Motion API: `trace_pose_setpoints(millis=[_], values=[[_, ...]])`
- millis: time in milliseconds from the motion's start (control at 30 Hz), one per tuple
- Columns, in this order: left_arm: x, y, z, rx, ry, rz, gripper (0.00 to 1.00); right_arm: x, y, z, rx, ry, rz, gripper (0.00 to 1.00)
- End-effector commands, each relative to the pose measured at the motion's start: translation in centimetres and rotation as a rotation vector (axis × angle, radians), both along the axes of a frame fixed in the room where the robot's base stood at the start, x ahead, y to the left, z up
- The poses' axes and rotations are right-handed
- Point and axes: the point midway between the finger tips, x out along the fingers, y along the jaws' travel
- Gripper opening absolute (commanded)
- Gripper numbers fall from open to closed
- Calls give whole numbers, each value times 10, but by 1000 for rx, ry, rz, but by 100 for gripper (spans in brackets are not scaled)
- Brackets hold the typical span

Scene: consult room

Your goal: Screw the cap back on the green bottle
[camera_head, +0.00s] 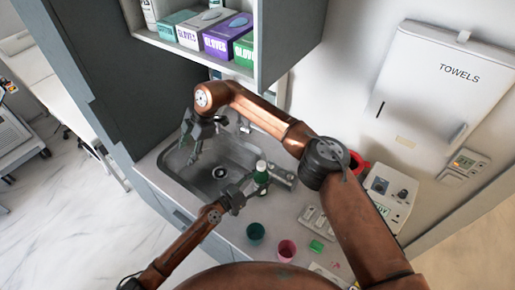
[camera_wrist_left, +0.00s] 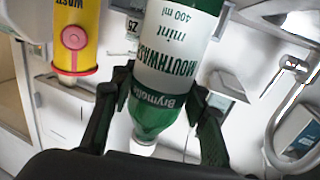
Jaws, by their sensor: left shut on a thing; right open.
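The green mouthwash bottle (camera_head: 260,178) stands at the sink's front right edge in the head view. It fills the upper middle of the left wrist view (camera_wrist_left: 165,60), upside down, with a white label. A white piece (camera_head: 261,165) sits at its top, also in the left wrist view (camera_wrist_left: 143,147); I cannot tell if it is the cap or the bare neck. My left gripper (camera_head: 247,187) is shut around the bottle. My right gripper (camera_head: 197,130) is open, with nothing visible between its fingers, above the sink to the left of the bottle.
The sink basin (camera_head: 207,172) lies under my right gripper. Glove boxes (camera_head: 228,35) fill the shelf above. A white device (camera_head: 388,192) stands at right.

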Motion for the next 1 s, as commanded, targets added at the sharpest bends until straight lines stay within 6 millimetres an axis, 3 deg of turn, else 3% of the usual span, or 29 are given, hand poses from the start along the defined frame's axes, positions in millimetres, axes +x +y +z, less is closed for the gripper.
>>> trace_pose_setpoints(millis=[100,300,533,700,867,1000], values=[[0,0,0,0,0,0,0,-16,39,38,178,-57,134,45],[0,0,0,0,0,0,0,-42,90,112,474,-167,297,45],[0,0,0,0,0,0,0,-63,127,212,810,-331,376,45],[0,0,0,0,0,0,0,-57,136,280,999,-482,321,45],[0,0,0,-1,-1,0,0,-33,132,311,1052,-607,203,45],[0,0,0,-1,-1,0,0,-6,122,307,987,-693,93,45]])
